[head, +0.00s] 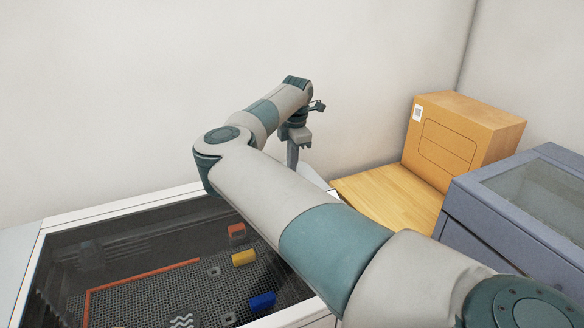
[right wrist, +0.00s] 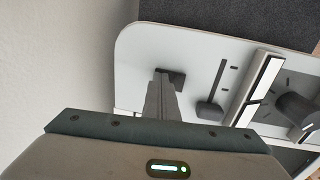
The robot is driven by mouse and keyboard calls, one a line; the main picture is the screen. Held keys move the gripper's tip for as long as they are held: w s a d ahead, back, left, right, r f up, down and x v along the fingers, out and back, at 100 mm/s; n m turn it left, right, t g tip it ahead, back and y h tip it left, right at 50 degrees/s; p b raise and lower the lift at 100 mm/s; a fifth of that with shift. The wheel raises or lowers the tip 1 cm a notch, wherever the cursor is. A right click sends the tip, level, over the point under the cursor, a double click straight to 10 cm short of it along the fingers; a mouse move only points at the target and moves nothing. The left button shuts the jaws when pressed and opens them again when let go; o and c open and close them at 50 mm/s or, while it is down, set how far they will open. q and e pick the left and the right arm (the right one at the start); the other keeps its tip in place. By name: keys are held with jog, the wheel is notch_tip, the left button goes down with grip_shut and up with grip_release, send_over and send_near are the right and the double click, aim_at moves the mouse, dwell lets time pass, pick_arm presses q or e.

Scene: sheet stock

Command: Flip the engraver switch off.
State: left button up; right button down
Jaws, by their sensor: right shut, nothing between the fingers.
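The engraver (head: 130,208) stands at the lower left in the head view, with a dark clear lid over its bed. Its pale control panel (right wrist: 205,45) shows in the right wrist view. My right gripper (head: 293,165) is over the panel end of the engraver, pointing down, shut and empty. In the right wrist view its fingertips (right wrist: 162,76) overlap a small dark square piece (right wrist: 177,77), possibly the switch; I cannot tell whether they touch. To its right are a slot with a dark slider knob (right wrist: 210,109) and a round dark knob (right wrist: 296,108). My left gripper is not in view.
Under the lid lie a yellow block (head: 243,258), a blue block (head: 262,300) and a red block (head: 236,231). A cardboard box (head: 450,140) stands on a wooden surface (head: 385,200) at the right. A grey-blue cabinet (head: 480,215) is nearer. A wall is close behind.

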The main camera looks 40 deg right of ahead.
jog(key=shift+s+a+f, duration=0.1)
jog(key=shift+s+a, duration=0.05)
jog(key=shift+s, duration=0.25)
jog(key=shift+s+a+r+b, duration=0.1)
jog(key=shift+s+r+b, duration=0.1)
jog(key=shift+s+b, duration=0.15)
dwell(0.3)
